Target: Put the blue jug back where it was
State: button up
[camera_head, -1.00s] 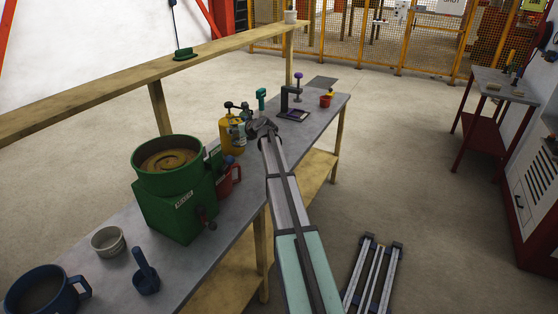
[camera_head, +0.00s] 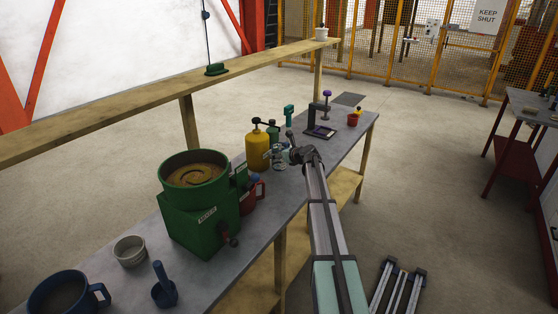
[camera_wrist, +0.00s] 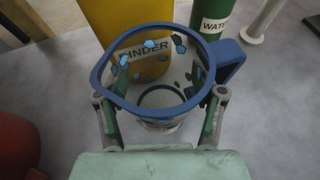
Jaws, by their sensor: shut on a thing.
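The blue jug (camera_wrist: 230,62) is a clear vessel with a blue rim and blue handle. In the wrist view it stands between the two fingers of my gripper (camera_wrist: 162,108), which is shut on its sides. The handle points to the upper right. The jug is right in front of the yellow binder can (camera_wrist: 124,22) and the green water bottle (camera_wrist: 212,15). In the head view my gripper (camera_head: 288,152) is over the bench beside the yellow can (camera_head: 257,150), and the jug (camera_head: 278,160) shows small and pale. I cannot tell whether its base touches the bench.
The bench (camera_head: 268,220) also bears a green mixer (camera_head: 200,215), a red jug (camera_head: 258,190), a grey bowl (camera_head: 130,251), a blue scoop (camera_head: 164,290), a large dark blue jug (camera_head: 68,296) and a dark press (camera_head: 320,120). A wooden shelf (camera_head: 150,98) runs behind.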

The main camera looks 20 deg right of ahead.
jog(key=shift+f+p, duration=0.35)
jog(key=shift+f, duration=1.3)
jog(key=shift+f, duration=0.2)
jog(key=o, duration=1.2)
jog(key=shift+o, duration=0.2)
jog(key=shift+r, duration=0.1)
jog(key=shift+r, duration=0.15)
jog(key=b+v, duration=0.2)
jog(key=v, duration=1)
jog(key=shift+b, duration=0.4)
